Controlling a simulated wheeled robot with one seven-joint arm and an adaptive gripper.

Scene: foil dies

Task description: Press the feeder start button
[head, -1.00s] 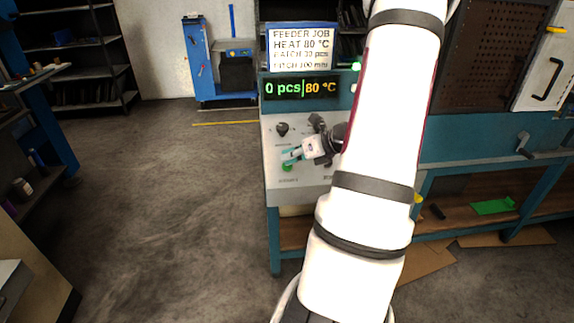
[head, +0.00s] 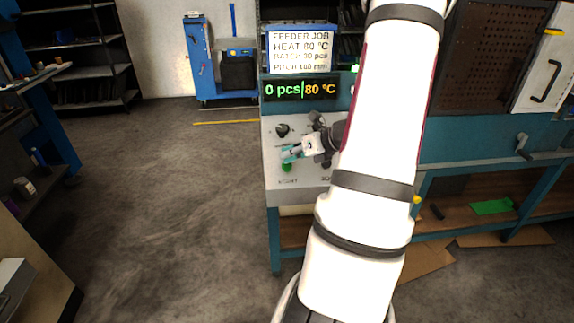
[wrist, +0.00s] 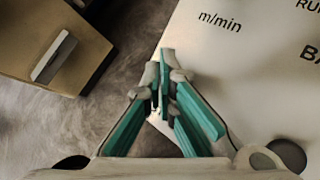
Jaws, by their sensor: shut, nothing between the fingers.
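The feeder's control panel (head: 272,185) faces me at the middle of the head view. The green start button (head: 287,168) is at its lower left, above a small label that appears to read START. My gripper (head: 287,155) is shut and empty, with its teal fingers just above the button in the picture. I cannot tell whether they touch the panel. In the wrist view my gripper (wrist: 163,85) has its fingertips together beside the pale panel (wrist: 245,60) with "m/min" lettering. The button does not show in the wrist view.
A dark knob (head: 282,130) sits above my gripper on the panel. The display (head: 302,88) reads 0 pcs and 80 °C, under a job sign (head: 301,50). My arm hides the panel's right side. A blue cart (head: 199,60) stands behind; the floor at left is clear.

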